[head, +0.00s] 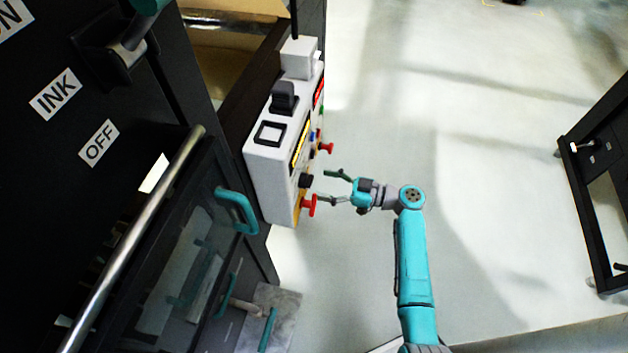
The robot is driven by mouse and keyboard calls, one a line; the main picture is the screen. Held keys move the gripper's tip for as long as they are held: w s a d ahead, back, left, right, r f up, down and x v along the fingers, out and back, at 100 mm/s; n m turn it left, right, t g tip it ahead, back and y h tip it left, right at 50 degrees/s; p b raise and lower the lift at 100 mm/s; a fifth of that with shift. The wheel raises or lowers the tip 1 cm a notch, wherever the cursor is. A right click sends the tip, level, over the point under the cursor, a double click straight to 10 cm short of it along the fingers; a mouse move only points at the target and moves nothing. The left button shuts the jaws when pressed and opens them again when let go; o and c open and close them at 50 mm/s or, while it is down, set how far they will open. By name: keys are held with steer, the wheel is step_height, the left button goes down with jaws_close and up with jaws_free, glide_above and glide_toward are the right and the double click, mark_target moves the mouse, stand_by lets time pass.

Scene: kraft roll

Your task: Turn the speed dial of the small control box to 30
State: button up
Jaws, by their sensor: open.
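The small control box (265,182) is white and stands tilted in the head view, beside the dark machine. Its front faces right and is seen almost edge-on. A dark round knob (306,181) sticks out of that front, just above a red button (308,205); it may be the speed dial. Its marks and setting cannot be read from here. My gripper (325,186) is open and empty, pointing left at the knob. Its fingertips are close to the front and look apart from the knob, though depth is hard to judge.
A second red button (326,148) and a blue button (312,136) sit further along the front. A black-framed structure (596,195) stands at the far right. The pale floor (480,100) between is clear. A glass door with a teal handle (240,211) is at lower left.

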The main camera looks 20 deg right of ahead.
mark_target(312, 182)
steer(key=shift+x, duration=1.9)
steer(key=shift+c, duration=0.3)
steer(key=c, duration=1.1)
